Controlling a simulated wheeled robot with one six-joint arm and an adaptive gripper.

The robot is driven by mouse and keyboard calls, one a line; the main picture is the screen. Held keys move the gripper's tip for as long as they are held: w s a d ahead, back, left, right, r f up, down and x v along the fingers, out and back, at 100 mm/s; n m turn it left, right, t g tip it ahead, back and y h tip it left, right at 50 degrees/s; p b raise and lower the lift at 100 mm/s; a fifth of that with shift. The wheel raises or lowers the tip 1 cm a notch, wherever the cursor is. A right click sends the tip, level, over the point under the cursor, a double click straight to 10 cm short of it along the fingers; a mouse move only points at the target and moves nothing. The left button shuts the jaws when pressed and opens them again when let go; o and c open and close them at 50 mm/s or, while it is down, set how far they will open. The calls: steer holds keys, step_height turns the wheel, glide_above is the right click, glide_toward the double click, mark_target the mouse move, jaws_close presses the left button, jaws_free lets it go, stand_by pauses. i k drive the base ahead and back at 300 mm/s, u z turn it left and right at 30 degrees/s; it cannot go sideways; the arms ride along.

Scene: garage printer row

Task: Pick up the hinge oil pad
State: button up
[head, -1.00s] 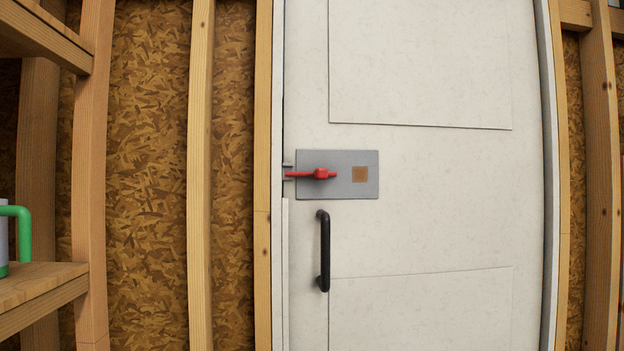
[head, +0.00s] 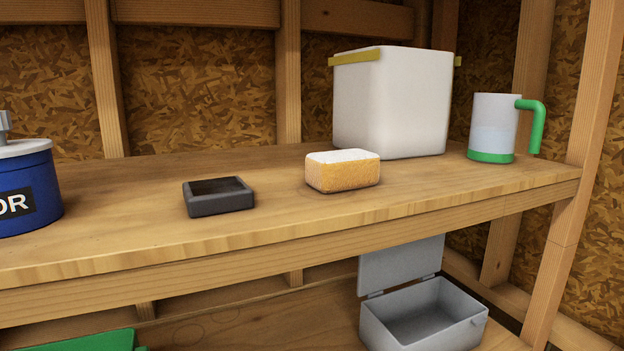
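An orange-yellow, sponge-like block with a white top (head: 343,172) lies on the upper wooden shelf; it may be the hinge oil pad, but no label shows. A small dark grey open tray (head: 219,197) sits to its left, apart from it, and its shadowed inside looks empty. My gripper is not in view.
The wooden shelf (head: 130,230) also bears a blue tin (head: 28,180) at left, a white box (head: 390,105) behind the block and a white-and-green mug (head: 492,130) at right. Below are an open grey metal box (head: 425,315) and a green object (head: 85,342).

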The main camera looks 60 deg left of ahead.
mark_target(209, 197)
steer(key=u, duration=1.4)
steer(key=k, duration=1.1)
steer(key=u, duration=1.4)
steer(key=i, duration=0.5)
steer(key=z, duration=0.05)
